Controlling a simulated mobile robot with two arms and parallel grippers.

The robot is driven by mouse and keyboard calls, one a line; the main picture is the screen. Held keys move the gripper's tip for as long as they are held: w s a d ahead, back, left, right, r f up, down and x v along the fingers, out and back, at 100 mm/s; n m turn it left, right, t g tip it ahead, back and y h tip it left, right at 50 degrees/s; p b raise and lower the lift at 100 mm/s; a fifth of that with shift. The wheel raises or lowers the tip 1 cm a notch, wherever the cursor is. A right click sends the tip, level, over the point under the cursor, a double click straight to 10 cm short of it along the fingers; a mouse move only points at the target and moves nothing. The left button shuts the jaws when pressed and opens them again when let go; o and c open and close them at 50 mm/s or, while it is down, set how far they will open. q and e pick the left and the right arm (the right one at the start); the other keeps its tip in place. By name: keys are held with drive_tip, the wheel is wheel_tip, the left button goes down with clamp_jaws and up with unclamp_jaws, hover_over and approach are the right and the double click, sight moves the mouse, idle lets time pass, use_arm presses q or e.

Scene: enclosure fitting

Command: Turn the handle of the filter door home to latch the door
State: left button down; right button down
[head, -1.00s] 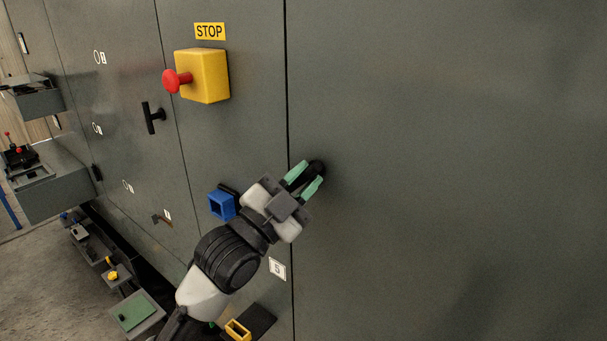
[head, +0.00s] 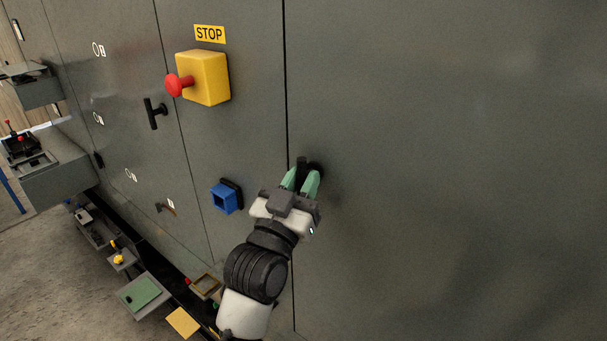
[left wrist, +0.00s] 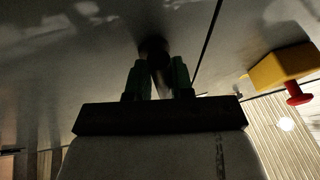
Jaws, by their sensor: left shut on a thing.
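The filter door appears to be the large grey-green panel (head: 430,200) right of the dark seam in the head view. Its black handle (head: 303,163) is near the panel's left edge. My left gripper (head: 301,182) reaches it from below, with green fingers on either side of the handle, shut on it. In the left wrist view the dark handle (left wrist: 157,55) runs between the two fingers (left wrist: 157,80) from a round base on the panel. The fingers and poor light hide part of the handle. My right gripper is not in view.
A yellow stop box (head: 206,78) with a red button (head: 178,85) juts out at upper left. A blue square socket (head: 226,198) sits left of my gripper. Another black handle (head: 154,114) is farther left. Small trays (head: 146,293) stand low along the wall.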

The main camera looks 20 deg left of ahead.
use_arm(q)
drive_tip(key=shift+r+n, duration=0.1)
drive_tip(key=shift+n, duration=0.2)
drive_tip(key=c, duration=1.1)
unclamp_jaws()
drive_tip(key=shift+a, duration=0.15)
drive_tip(key=shift+o, duration=0.2)
drive_tip(key=shift+s+f, duration=0.25)
drive_tip(key=b+v, duration=0.4)
drive_tip(key=v, duration=0.6)
drive_tip(key=shift+s, duration=0.2)
drive_tip(key=shift+r, duration=0.1)
